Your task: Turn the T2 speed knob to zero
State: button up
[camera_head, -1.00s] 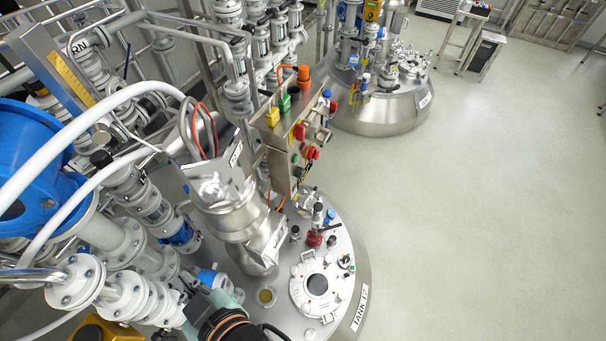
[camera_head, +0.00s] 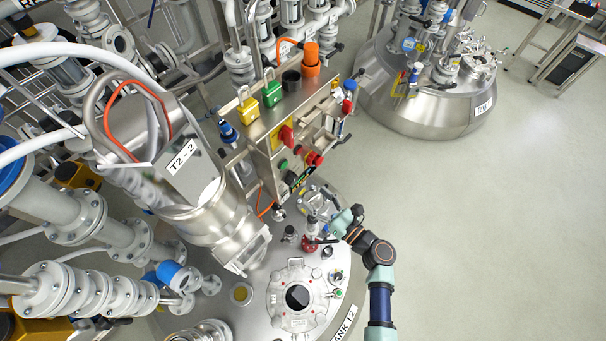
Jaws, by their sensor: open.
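The steel control box (camera_head: 262,134) stands over the tank in the middle of the head camera view. Its front carries red knobs (camera_head: 285,135), a green button (camera_head: 283,163) and small dark controls (camera_head: 290,178). I cannot read which one is the T2 speed knob or its setting. My teal and black arm comes up from the bottom edge, right of the tank. My gripper (camera_head: 327,239) is at its far end, small and partly hidden by the wrist, over the tank lid below and right of the box. It is open and apart from the box front.
A steel motor housing labelled T2-2 (camera_head: 205,190) rises left of the box. A red valve (camera_head: 309,243) and a round hatch (camera_head: 298,297) sit on the tank lid. A second tank (camera_head: 430,110) stands behind. The floor at right is clear.

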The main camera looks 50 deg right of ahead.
aim_at(294, 182)
jog(key=w, duration=0.8)
jog(key=c, duration=1.2)
jog(key=shift+o, duration=0.2)
